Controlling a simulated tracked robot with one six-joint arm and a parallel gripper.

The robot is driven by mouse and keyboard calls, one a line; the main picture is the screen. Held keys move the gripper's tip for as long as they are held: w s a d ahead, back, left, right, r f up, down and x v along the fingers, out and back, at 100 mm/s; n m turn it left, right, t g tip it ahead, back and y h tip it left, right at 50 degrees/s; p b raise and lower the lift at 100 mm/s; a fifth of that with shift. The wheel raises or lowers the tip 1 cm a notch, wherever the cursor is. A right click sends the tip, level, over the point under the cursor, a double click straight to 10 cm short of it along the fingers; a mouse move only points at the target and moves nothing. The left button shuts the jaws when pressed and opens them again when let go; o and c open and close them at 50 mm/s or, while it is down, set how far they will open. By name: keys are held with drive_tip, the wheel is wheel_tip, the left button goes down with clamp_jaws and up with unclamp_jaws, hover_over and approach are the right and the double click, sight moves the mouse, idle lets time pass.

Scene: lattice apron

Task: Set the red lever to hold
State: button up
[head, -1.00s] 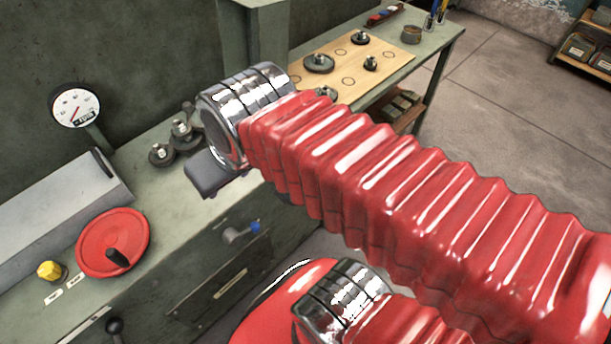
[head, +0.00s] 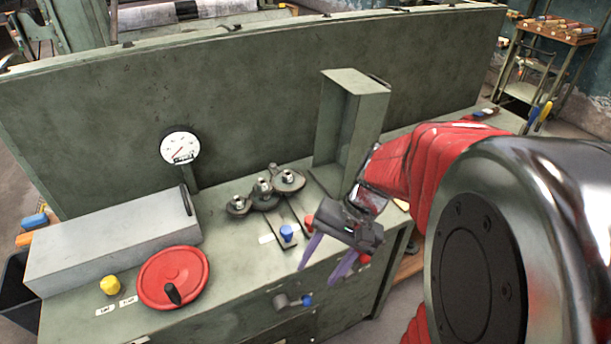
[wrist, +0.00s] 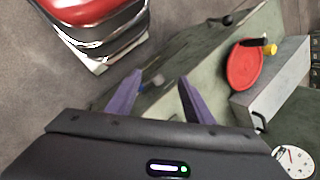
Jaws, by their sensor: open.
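A red-knobbed lever (head: 309,221) stands on the green bench top, right beside a blue-knobbed one (head: 287,232). Another red knob (head: 365,258) shows partly behind my gripper at the bench's front edge; I cannot tell its mount. No hold label is readable. My gripper (head: 317,274) is open and empty, its two purple fingers pointing down in front of the bench edge, to the right of the blue knob. In the wrist view my gripper (wrist: 159,78) has its fingers apart, and neither red knob can be made out there.
A blue-tipped lever (head: 306,299) sits on the bench front below my fingers. A red handwheel (head: 173,278), yellow knob (head: 109,285), grey box (head: 115,250) and dial gauge (head: 180,149) are to the left. A green upright housing (head: 350,125) stands close behind my gripper.

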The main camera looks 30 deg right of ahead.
drive_tip(key=s+d+f+m+t, duration=0.2)
drive_tip(key=d+f+m+t, duration=0.6)
drive_tip(key=d+f+m, duration=0.4)
drive_tip(key=s+d+f+m+t+h, duration=0.1)
drive_tip(key=s+d+f+m+t, duration=0.2)
drive_tip(key=d+f+m+t, duration=0.6)
drive_tip(key=d+f+m, duration=0.3)
drive_tip(key=m, duration=0.1)
drive_tip(key=shift+s+d+f+m, duration=0.15)
drive_tip(key=shift+s+d+m, duration=0.15)
drive_tip(key=shift+s+d, duration=0.1)
drive_tip(key=shift+w, duration=0.15)
approach(356, 265)
drive_tip(key=w+r, duration=0.2)
drive_tip(key=w, duration=0.5)
drive_tip(key=shift+w+d+r, duration=0.15)
drive_tip(key=shift+w+d, duration=0.1)
drive_tip(key=shift+d, duration=0.25)
clamp_jaws()
